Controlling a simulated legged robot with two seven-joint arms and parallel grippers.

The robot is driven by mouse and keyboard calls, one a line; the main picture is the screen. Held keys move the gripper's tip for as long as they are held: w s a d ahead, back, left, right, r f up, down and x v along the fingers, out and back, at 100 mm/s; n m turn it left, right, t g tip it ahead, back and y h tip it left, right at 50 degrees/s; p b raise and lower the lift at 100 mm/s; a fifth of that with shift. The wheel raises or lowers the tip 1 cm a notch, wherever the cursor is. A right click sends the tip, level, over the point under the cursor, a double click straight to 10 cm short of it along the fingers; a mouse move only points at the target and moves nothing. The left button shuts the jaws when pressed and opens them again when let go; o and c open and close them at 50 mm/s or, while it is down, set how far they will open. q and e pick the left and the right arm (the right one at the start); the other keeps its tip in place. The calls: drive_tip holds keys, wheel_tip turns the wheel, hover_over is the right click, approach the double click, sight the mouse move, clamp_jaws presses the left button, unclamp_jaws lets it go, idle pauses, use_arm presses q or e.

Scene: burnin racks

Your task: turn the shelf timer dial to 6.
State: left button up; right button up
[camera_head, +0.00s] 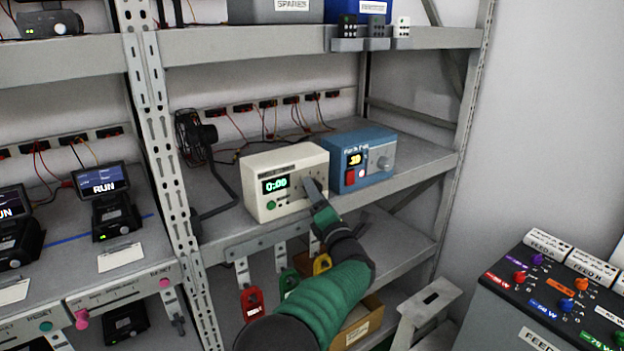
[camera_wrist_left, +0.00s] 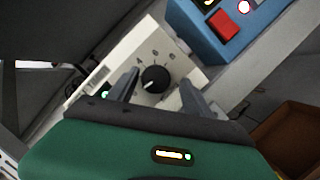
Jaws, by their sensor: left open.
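The shelf timer is a cream box (camera_head: 285,160) on the middle shelf. Its green display (camera_head: 275,184) reads 0:00, and a green button (camera_head: 271,205) sits below it. My left gripper (camera_head: 314,187) is in front of the timer's right side and hides the dial in the head view. In the left wrist view the black dial (camera_wrist_left: 155,78) shows between the two open fingers (camera_wrist_left: 160,90), with printed numbers around it. The fingers stand apart on either side of the dial. I cannot clearly read where its pointer is. My right gripper is not in view.
A blue box (camera_head: 380,170) with a knob and a red button stands close to the timer's right. A small black fan (camera_head: 190,135) is at its left. Colored tags (camera_head: 252,303) hang below the shelf edge. A shelf upright (camera_head: 172,150) stands to the left.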

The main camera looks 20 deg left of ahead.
use_arm(q)
drive_tip(key=shift+a+r, duration=0.1)
drive_tip(key=shift+a, duration=0.4)
drive_tip(key=shift+s+r, duration=0.2)
drive_tip(key=shift+s, duration=0.05)
drive_tip(key=shift+d, duration=0.3)
drive_tip(key=shift+w+d, duration=0.2)
drive_tip(key=shift+d, duration=0.45)
drive_tip(key=c, duration=0.4)
drive_tip(key=shift+c, duration=1.1)
drive_tip(key=shift+s+a, duration=0.15)
drive_tip(key=shift+a, duration=0.3)
clamp_jaws()
drive_tip(key=shift+d+f, duration=0.1)
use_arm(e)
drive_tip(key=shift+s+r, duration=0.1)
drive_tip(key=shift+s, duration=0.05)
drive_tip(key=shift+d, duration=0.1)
